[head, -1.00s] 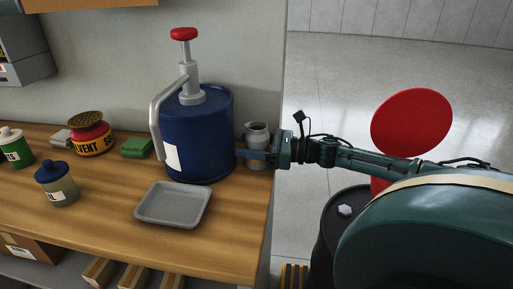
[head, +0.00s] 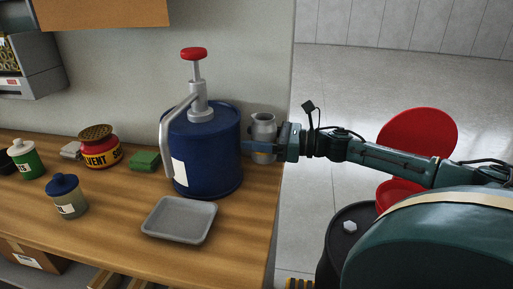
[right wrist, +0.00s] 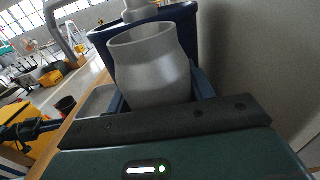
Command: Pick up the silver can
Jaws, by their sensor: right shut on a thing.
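The silver can (head: 263,126) is a grey metal vessel with a narrowed neck and open top. In the head view it is at the right end of the wooden counter, beside the blue drum. My right gripper (head: 262,147) is shut around its body from the right, and the can is upright, a little above the counter. In the right wrist view the can (right wrist: 152,75) stands between the two fingers (right wrist: 160,92), with the drum behind it. The can's far side is hidden. My left gripper is not in view.
The blue pump drum (head: 205,150) stands close left of the can. A grey tray (head: 180,220) lies in front of it on the counter (head: 115,225). Jars and a red solvent pot (head: 101,150) stand further left. A wall (head: 270,60) rises behind.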

